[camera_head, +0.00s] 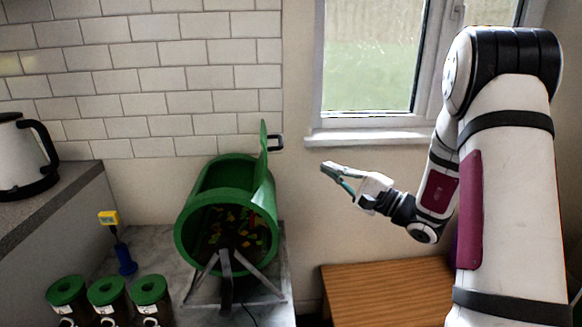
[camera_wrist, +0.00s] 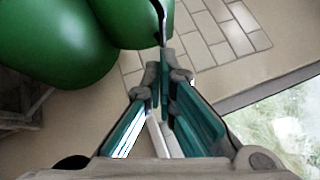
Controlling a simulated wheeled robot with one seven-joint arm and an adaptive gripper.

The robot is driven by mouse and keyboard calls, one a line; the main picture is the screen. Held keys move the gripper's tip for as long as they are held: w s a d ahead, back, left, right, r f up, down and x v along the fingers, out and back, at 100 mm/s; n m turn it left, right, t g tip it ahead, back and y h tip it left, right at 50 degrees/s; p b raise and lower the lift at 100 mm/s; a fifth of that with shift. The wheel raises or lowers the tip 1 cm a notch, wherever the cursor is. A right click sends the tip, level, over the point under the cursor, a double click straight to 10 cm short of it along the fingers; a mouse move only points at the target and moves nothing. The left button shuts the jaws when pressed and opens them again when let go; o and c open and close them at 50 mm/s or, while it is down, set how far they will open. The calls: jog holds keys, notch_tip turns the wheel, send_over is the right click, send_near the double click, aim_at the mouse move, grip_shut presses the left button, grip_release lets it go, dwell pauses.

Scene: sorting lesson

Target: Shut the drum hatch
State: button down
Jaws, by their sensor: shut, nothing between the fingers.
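The green drum (camera_head: 190,232) lies on its side on a metal stand, with scraps inside. Its green hatch (camera_head: 263,170) stands open, nearly upright, at the drum's upper right. A dark handle (camera_head: 277,142) sticks out from the hatch to the right. My gripper (camera_head: 324,168) is shut and empty, to the right of the hatch and apart from it. In the wrist view, green surfaces (camera_wrist: 50,40) of the drum and hatch fill the upper left. The fingertips (camera_wrist: 163,72) appear just below a dark edge there; contact is not clear from that view.
Several green-lidded jars (camera_head: 108,292) stand at front left, near a yellow-and-blue tool (camera_head: 122,250). A kettle (camera_head: 18,160) is on the left counter. A wooden surface (camera_head: 385,290) lies below my arm. A window (camera_head: 372,60) is behind; air around my gripper is clear.

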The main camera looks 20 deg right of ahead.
jog(key=w+a+r, duration=0.1)
jog(key=w+a, duration=0.1)
jog(key=w, duration=0.3)
jog(key=w+a+r+m+t+h, duration=0.1)
jog(key=w+a, duration=0.2)
jog(key=w, duration=0.2)
jog(key=shift+a+b, duration=0.25)
jog(key=shift+b, duration=0.05)
jog(key=shift+w, duration=0.1)
jog(key=shift+r, duration=0.1)
